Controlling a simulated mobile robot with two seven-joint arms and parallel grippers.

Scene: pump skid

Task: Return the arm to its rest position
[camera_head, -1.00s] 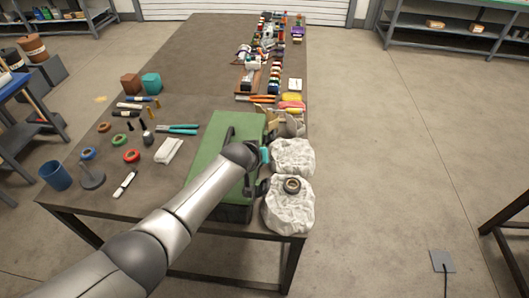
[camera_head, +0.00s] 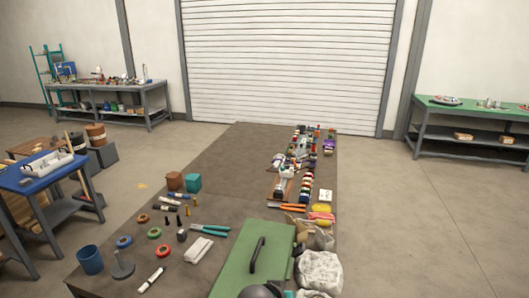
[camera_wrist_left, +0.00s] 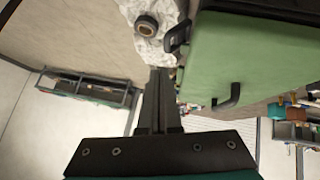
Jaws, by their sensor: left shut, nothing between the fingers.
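My left gripper (camera_wrist_left: 159,75) shows in the left wrist view with its two dark fingers together and nothing between them. Beyond the fingertips is a crumpled white bag (camera_wrist_left: 167,45) with a dark ring (camera_wrist_left: 147,27) on it. The green case (camera_wrist_left: 250,62) with a black handle is to the right of the fingers. In the head view, only a dark rounded part of my left arm shows at the bottom edge, over the front of the green case (camera_head: 232,272). My left gripper is hidden or out of frame there. My right gripper is in neither view.
White bags (camera_head: 319,272) lie right of the case. Floor right of the table is clear.

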